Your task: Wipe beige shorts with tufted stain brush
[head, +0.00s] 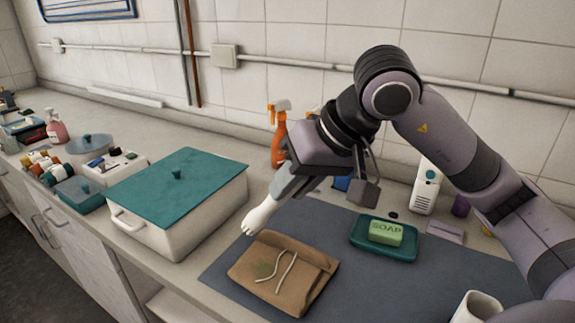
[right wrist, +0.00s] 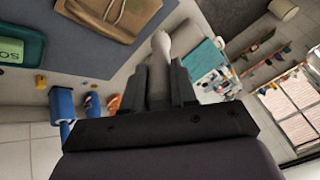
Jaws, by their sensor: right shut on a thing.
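The beige shorts (head: 312,275) lie folded on the dark grey mat (head: 235,285) at the front of the counter. They have a pale drawstring and a greenish stain (head: 263,268) on their left part. My right gripper (head: 281,192) is shut on the tufted stain brush (head: 259,216), whose pale end points down and left, just behind the shorts' upper left corner. The brush looks apart from the cloth. In the right wrist view the brush (right wrist: 161,45) sticks out between the fingers, and the shorts (right wrist: 135,14) are at the top. My left gripper is not in view.
A white box with a teal lid (head: 180,185) stands left of the mat. Green soap (head: 386,233) sits in a teal dish (head: 372,249) right of the shorts. An orange spray bottle (head: 278,140), a white bottle (head: 425,190) and a white cup (head: 476,308) stand around.

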